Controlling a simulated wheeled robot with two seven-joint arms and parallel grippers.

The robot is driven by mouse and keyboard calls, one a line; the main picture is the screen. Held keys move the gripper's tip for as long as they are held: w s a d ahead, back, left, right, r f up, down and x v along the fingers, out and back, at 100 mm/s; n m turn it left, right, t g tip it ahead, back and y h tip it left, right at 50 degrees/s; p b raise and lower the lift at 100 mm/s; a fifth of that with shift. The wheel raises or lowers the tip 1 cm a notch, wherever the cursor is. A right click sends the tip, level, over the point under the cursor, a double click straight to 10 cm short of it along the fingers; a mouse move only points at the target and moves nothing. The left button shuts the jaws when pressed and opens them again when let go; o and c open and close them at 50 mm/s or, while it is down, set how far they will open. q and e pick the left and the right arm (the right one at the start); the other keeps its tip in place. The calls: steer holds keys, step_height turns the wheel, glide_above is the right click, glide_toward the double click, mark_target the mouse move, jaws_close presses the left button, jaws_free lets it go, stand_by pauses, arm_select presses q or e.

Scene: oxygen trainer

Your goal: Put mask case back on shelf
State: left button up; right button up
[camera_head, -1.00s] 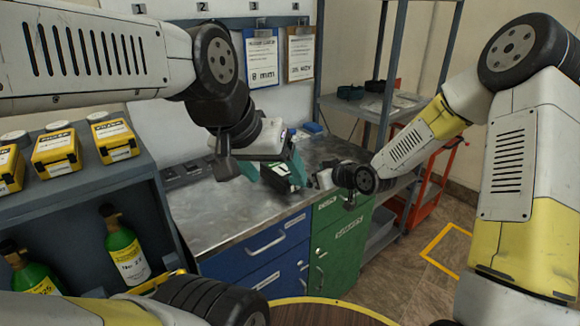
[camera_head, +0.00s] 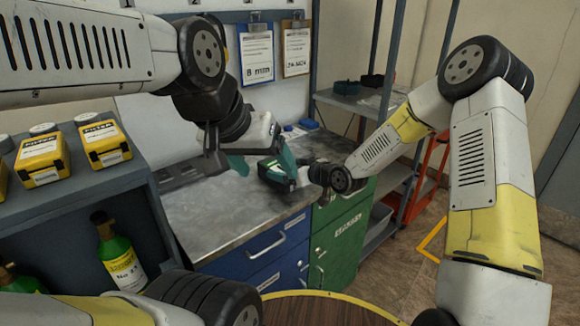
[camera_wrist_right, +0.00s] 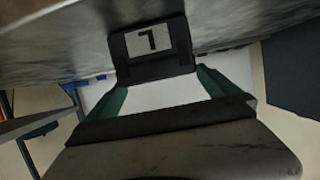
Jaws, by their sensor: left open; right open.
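No object is plainly recognisable as the mask case. In the right wrist view a black block (camera_wrist_right: 150,68) with a white label marked "7" stands beyond and between the teal fingers; I cannot tell if it is the case. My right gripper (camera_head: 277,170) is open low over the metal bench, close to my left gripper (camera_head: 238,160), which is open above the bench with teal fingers. Whether either touches anything is hidden. A small dark item (camera_head: 346,87) lies on the grey shelf rack (camera_head: 350,105) behind the bench; its kind is unclear.
The bench top (camera_head: 205,215) is clear at the front left. Yellow boxes (camera_head: 103,143) sit on a dark rack at left, with green bottles (camera_head: 122,255) below. Clipboards (camera_head: 256,55) hang behind. A red-orange frame (camera_head: 428,170) stands right of the grey rack.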

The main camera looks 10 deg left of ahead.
mark_target(280, 168)
steer(key=x, duration=0.4)
steer(key=shift+w+a+f, duration=0.1)
steer(key=shift+a, duration=0.1)
steer(key=shift+c, duration=0.4)
steer(key=c, duration=1.8)
steer(key=shift+c, duration=0.5)
